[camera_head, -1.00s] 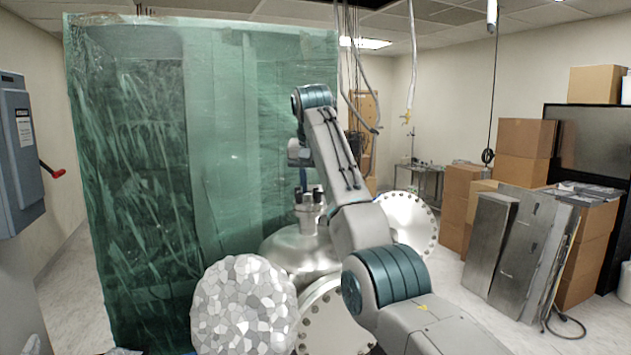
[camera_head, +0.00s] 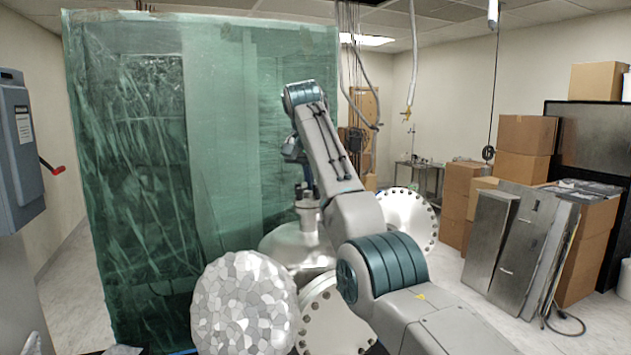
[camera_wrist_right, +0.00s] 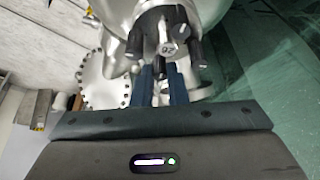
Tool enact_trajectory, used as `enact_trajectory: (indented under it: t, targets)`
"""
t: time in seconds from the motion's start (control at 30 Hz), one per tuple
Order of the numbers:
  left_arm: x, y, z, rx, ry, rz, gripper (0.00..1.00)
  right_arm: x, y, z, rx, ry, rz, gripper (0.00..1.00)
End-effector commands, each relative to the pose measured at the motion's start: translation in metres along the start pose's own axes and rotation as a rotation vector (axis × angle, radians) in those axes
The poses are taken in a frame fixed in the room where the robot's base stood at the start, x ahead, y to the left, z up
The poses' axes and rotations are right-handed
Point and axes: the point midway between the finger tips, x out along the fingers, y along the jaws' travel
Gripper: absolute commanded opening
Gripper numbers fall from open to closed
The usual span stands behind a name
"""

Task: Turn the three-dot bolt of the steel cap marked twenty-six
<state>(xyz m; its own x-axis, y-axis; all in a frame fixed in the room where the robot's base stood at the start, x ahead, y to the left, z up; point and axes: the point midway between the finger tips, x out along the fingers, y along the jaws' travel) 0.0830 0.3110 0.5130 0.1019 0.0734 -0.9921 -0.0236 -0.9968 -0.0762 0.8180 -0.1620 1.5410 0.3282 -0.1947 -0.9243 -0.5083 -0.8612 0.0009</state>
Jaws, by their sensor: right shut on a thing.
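A steel cap marked 26 (camera_wrist_right: 169,47) shows in the right wrist view, its number upside down. Dark bolts (camera_wrist_right: 195,50) stand around it; their dot marks are too small to read. In the head view the cap tops the neck of a steel vessel (camera_head: 300,243). My right gripper (camera_wrist_right: 160,73) has its two blue fingers close together at the cap's near edge, shut on a bolt that the fingers mostly hide. In the head view the right gripper (camera_head: 305,190) reaches down to the cap from above. My left gripper is out of view.
A faceted pale dome (camera_head: 243,305) and a bolted flange (camera_head: 330,322) stand in front of the vessel. Another bolted flange (camera_head: 408,218) is behind my right arm. Green plastic sheeting (camera_head: 225,150) hangs close on the left. Boxes (camera_head: 525,135) and metal panels (camera_head: 518,245) stand right.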

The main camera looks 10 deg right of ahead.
Motion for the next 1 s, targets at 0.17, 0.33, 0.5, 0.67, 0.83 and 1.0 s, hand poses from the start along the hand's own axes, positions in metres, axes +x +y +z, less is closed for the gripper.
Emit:
enact_trajectory:
  t: [0.17,0.33,0.5,0.67,0.83,1.0]
  targets:
    - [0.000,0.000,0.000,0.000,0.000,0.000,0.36,-0.001,0.000,-0.001,-0.001,0.003,-0.002,0.15]
    - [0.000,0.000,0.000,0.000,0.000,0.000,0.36,-0.001,0.000,-0.001,-0.002,0.002,-0.002,0.35]
    - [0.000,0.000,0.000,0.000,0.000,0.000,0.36,-0.001,0.000,0.000,-0.002,0.001,-0.002,0.35]
    - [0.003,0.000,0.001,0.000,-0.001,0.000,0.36,-0.007,0.000,0.000,-0.002,0.003,-0.003,0.35]
    - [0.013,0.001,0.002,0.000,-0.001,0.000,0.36,-0.030,0.000,0.001,-0.002,0.005,-0.004,0.35]
    - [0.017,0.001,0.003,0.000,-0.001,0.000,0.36,-0.063,0.000,0.000,-0.003,0.004,-0.003,0.35]
